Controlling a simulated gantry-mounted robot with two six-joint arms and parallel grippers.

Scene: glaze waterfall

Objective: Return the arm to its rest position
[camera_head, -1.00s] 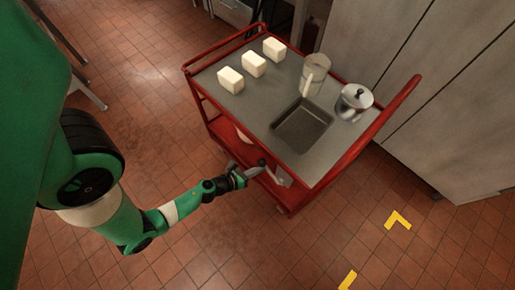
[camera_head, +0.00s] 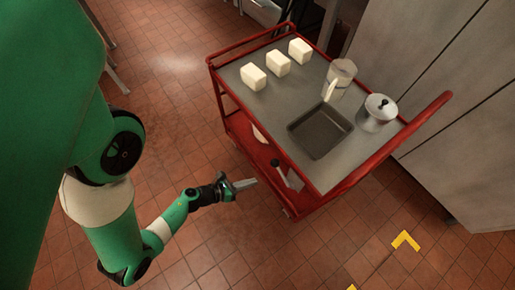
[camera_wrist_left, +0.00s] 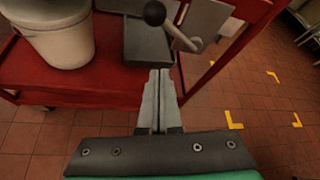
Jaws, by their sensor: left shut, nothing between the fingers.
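My left gripper (camera_head: 246,184) is shut and empty. In the head view it is in the air beside the near side of the red cart (camera_head: 376,156), apart from it. In the left wrist view its two fingers (camera_wrist_left: 159,82) are together and point toward the cart's red lower shelf (camera_wrist_left: 75,90). My right gripper is not in view.
The cart's grey top holds three white blocks (camera_head: 278,63), a clear pitcher (camera_head: 341,76), a metal pot (camera_head: 377,113) and a dark square pan (camera_head: 321,131). The lower shelf holds a white bucket (camera_wrist_left: 55,32) and a grey box with a black-knobbed lever (camera_wrist_left: 148,45). Tiled floor in front is clear.

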